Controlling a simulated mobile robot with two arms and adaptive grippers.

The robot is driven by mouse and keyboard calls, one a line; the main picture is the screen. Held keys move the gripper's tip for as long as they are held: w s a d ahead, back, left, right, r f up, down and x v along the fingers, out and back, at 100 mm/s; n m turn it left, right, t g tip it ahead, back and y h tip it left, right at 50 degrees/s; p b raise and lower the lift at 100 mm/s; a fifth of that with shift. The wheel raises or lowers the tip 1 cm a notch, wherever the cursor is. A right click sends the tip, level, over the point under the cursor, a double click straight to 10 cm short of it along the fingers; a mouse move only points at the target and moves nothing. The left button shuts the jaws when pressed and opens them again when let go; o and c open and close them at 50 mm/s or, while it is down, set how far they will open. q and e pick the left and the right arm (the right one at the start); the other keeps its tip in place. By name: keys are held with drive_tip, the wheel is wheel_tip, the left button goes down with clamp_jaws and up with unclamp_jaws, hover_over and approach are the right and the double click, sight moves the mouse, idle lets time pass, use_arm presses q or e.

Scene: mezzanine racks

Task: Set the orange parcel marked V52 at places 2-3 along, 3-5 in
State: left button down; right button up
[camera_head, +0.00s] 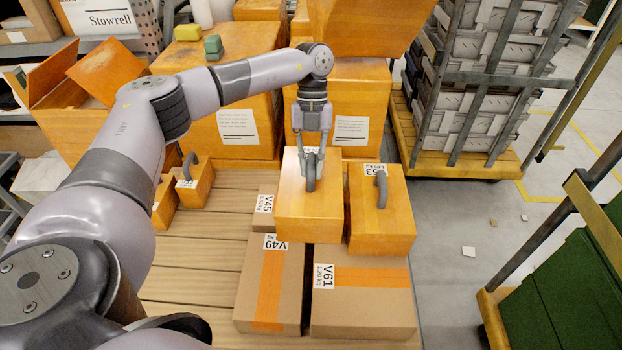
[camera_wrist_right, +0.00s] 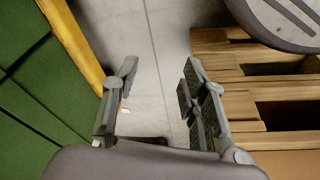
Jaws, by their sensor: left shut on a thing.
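My left gripper (camera_head: 311,184) is shut on the grey handle of an orange parcel (camera_head: 309,215). No V52 mark can be read on this parcel; a small pale label shows at its far top edge. The parcel looks level, over or against the far ends of cartons V49 (camera_head: 270,285) and V61 (camera_head: 363,300); I cannot tell whether it touches them. It partly hides carton V45 (camera_head: 264,208). Bare slatted boards (camera_head: 190,265) of the platform lie to the left. My right gripper (camera_wrist_right: 158,95) is open and empty in the right wrist view, above grey floor.
Another orange parcel with a handle, its label ending in 53 (camera_head: 381,222), stands close on the right. Smaller orange handled parcels (camera_head: 195,183) stand at the left. Large orange boxes (camera_head: 235,120) line the back. A loaded trolley (camera_head: 470,150) and green bin (camera_head: 575,290) stand right.

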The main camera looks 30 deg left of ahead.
use_arm(q)
drive_tip(key=shift+f+b, duration=0.35)
drive_tip(key=shift+f, duration=1.75)
use_arm(e)
drive_tip(key=shift+r, duration=1.4)
use_arm(q)
drive_tip(key=shift+f, duration=0.35)
use_arm(e)
drive_tip(key=shift+f, duration=0.1)
use_arm(q)
drive_tip(key=c, duration=1.6)
unclamp_jaws()
drive_tip(key=shift+f, duration=0.1)
drive_tip(key=shift+o, duration=0.2)
drive_tip(key=shift+r, duration=0.3)
drive_tip(key=p+v, duration=0.1)
drive_tip(key=v, duration=1)
drive_tip(key=shift+s+r, duration=0.1)
drive_tip(key=shift+a+r+p, duration=0.1)
drive_tip(key=shift+r+p, duration=0.2)
drive_tip(key=shift+r, duration=0.25)
use_arm(e)
drive_tip(key=shift+s+f, duration=0.2)
drive_tip(key=shift+f, duration=2.65)
